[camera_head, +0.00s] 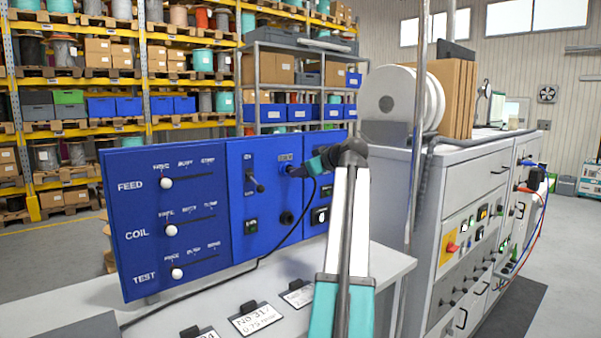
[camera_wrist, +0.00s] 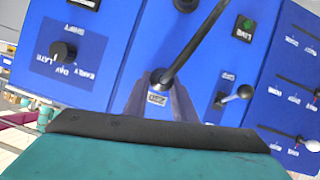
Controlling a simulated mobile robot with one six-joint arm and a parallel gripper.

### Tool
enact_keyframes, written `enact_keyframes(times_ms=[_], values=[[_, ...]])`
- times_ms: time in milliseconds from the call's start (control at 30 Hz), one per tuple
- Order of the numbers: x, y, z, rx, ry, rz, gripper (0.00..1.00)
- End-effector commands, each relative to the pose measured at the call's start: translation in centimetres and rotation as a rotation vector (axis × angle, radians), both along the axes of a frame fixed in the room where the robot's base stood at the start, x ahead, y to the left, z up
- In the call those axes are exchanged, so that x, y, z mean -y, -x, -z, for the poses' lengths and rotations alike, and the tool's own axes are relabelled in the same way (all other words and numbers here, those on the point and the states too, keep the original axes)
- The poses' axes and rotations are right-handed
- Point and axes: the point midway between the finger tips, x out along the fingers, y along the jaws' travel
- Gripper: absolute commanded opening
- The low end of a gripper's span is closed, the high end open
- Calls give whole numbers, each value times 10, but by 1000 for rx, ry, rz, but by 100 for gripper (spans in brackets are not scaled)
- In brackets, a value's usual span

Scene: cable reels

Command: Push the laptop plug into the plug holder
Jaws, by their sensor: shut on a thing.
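My gripper (camera_head: 300,170) is up against the middle blue panel, just below a small printed label, and is shut on the laptop plug. In the wrist view the gripper (camera_wrist: 158,92) has its two grey fingers close together near the panel. In the head view the cable (camera_head: 262,258) hangs from the gripper and runs down left onto the table. The plug holder is not clearly visible; the gripper covers that spot. I cannot tell how deep the plug sits.
A toggle lever (camera_head: 255,184), a green button (camera_head: 251,226) and a round black socket (camera_head: 287,218) are close by on the panel. The FEED, COIL and TEST sliders (camera_head: 168,207) are at left. Label cards (camera_head: 256,318) lie on the grey table. A grey cabinet (camera_head: 440,200) stands at right.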

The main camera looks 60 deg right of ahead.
Motion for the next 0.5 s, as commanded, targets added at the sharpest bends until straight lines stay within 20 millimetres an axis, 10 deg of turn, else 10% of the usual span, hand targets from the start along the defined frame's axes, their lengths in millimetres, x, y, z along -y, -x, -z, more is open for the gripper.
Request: enact_keyframes(times_ms=[500], values=[[-3,8,0,0,0,1,0]])
